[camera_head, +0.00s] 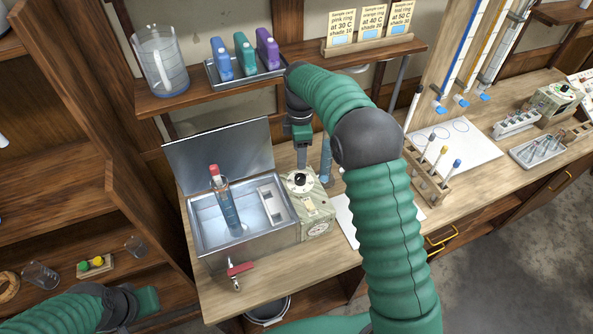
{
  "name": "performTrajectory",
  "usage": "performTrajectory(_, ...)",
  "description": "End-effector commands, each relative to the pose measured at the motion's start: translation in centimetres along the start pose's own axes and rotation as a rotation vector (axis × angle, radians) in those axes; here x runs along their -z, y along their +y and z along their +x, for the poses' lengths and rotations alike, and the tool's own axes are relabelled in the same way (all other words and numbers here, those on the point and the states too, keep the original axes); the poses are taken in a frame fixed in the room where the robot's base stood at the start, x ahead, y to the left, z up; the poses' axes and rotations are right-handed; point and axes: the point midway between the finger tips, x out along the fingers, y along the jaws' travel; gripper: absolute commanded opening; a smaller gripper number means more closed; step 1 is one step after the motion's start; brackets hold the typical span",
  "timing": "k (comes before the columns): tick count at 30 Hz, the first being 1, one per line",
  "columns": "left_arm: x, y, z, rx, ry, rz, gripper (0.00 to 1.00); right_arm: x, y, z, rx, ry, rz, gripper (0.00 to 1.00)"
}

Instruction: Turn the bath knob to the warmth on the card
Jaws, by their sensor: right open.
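The bath knob (300,180) is a dark knob on a pale round dial, on top of the control box (317,214) at the right side of the water bath (245,244). My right gripper (302,160) points down just above and behind the knob. It is open; I cannot tell whether it touches the knob. The dial marks are too small to read. Three sample cards stand on the shelf: pink ring at 30 C (341,27), orange ring at 40 C (372,21) and one at 50 C (400,17). My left gripper (147,300) is low at the left, its jaws unclear.
A red-capped tube (226,204) stands in the bath, whose lid (218,155) is raised behind. A red-handled tap (240,269) juts out in front. A tube rack (428,182) stands right of my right arm. A beaker (160,60) and colored bottles (245,54) are on the shelf above.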

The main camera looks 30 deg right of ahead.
Motion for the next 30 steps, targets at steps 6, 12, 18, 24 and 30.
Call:
performTrajectory(6, 0.4, 0.0, -1.5, 0.0, 0.0, 0.0, 0.0, -0.4, 0.2, 5.9, 0.007, 0.0, 0.002, 0.56)
performTrajectory(12, 0.6, 0.0, -2.4, 0.0, 0.001, 0.0, 0.0, -0.5, 0.1, 9.8, 0.003, 0.001, 0.003, 0.56)
performTrajectory(18, 0.6, 0.0, -2.5, 0.0, 0.001, 0.0, 0.0, -0.3, 0.1, 11.1, -0.001, 0.001, 0.002, 0.56)
performTrajectory(24, 0.6, 0.0, -2.5, 0.0, 0.0, 0.0, 0.0, -0.1, 0.2, 11.2, 0.0, 0.0, 0.002, 0.54)
performTrajectory(30, 0.6, 0.0, -2.5, 0.0, 0.0, 0.0, 0.0, -0.3, 0.2, 11.2, 0.0, 0.001, 0.003, 0.28)
